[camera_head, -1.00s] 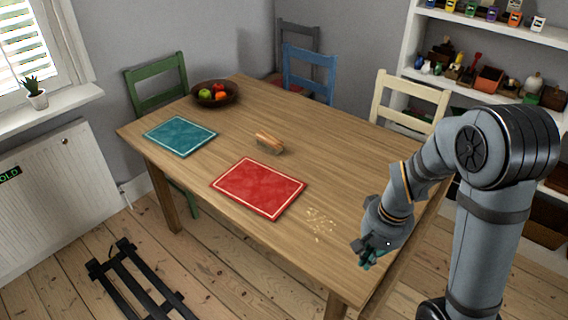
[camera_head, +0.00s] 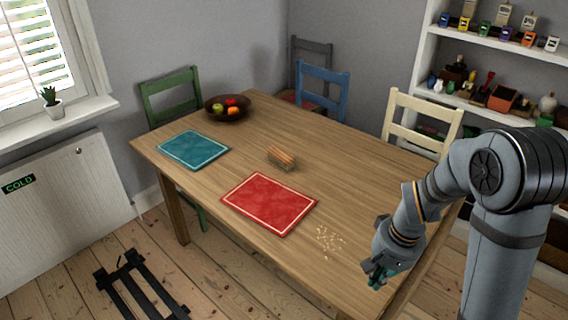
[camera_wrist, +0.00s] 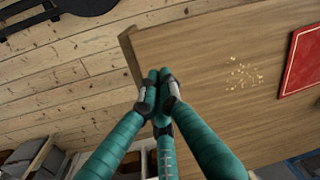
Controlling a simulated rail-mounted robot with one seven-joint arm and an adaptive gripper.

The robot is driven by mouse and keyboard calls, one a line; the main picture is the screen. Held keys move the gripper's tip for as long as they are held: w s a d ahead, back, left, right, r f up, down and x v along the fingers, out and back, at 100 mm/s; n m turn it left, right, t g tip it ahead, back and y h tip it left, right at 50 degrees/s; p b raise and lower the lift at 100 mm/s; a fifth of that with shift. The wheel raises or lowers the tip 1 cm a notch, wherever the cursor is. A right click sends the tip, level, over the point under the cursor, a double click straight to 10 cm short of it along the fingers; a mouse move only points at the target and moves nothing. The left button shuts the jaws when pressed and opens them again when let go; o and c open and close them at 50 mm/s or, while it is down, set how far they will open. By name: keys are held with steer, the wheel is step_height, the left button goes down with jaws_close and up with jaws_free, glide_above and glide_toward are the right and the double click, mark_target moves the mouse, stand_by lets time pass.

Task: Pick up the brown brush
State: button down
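The brown brush (camera_head: 281,155), with a wooden back and paler bristles below, lies near the middle of the wooden table (camera_head: 340,160) in the head view. It is just behind the red mat. My gripper (camera_head: 376,284) hangs by the table's near right edge, well apart from the brush. In the wrist view its teal fingers (camera_wrist: 159,75) have their tips together with nothing visible between them. The brush is out of the wrist view.
A red mat (camera_head: 270,202), crumbs (camera_head: 328,241), a teal mat (camera_head: 193,150) and a fruit bowl (camera_head: 228,110) are on the table. Green (camera_head: 168,90), blue (camera_head: 322,88) and cream (camera_head: 422,122) chairs stand around it. Bare tabletop surrounds the brush.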

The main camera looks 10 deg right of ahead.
steer(key=c, duration=2.2)
jaws_free()
steer(key=o, duration=1.5)
steer(key=shift+o, duration=0.2)
